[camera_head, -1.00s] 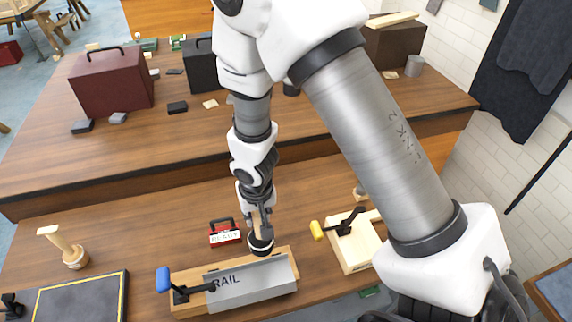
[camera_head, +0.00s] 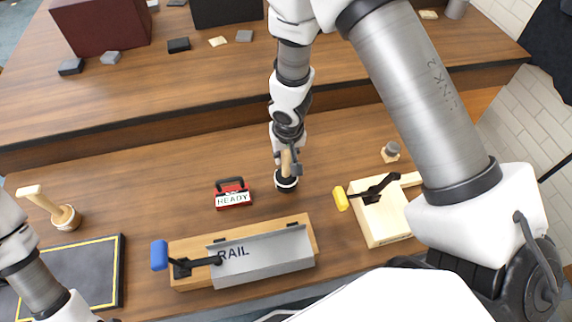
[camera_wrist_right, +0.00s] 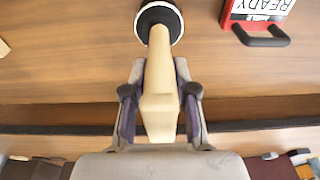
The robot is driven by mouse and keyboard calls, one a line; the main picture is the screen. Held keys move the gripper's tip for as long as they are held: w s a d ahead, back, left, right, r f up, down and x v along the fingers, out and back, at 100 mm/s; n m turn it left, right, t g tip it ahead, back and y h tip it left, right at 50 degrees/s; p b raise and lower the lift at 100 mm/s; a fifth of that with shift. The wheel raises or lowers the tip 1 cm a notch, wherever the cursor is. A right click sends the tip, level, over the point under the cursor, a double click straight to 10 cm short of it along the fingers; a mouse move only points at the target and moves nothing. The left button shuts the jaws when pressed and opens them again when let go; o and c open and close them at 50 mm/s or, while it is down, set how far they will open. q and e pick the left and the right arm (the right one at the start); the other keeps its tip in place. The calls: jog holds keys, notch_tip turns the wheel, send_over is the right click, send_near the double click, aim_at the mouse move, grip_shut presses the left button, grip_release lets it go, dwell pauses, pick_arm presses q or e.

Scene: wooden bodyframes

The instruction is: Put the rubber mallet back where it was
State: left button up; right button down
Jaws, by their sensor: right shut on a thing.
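The rubber mallet has a pale wooden handle and a round black head with a white band; it shows in the head view (camera_head: 286,184) and in the right wrist view (camera_wrist_right: 160,18). My right gripper (camera_head: 289,160) is shut on its handle, with a finger on each side in the wrist view (camera_wrist_right: 160,100). The mallet is head down, behind the rail fixture and right of the READY box. I cannot tell whether its head touches the table. Part of my left arm shows at the left edge; its gripper is not in view.
The red READY box (camera_head: 233,193) stands close left of the mallet. The rail fixture (camera_head: 180,250) with a blue-handled clamp lies in front. A wooden block (camera_head: 378,225) with a yellow-handled clamp is at right. A wooden mallet (camera_head: 66,217) and a dark mat (camera_head: 80,275) are at left.

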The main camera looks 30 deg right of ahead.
jog(key=shift+s+f, duration=0.1)
jog(key=shift+f, duration=0.7)
jog(key=shift+s+a+r, duration=0.1)
jog(key=shift+r, duration=0.25)
jog(key=shift+f, duration=0.3)
pick_arm(q)
jog(key=shift+s+f, duration=0.15)
jog(key=shift+f, duration=0.6)
pick_arm(e)
jog(key=c, duration=0.9)
grip_release()
pick_arm(q)
jog(key=shift+r, duration=0.1)
pick_arm(e)
jog(key=shift+r, duration=0.15)
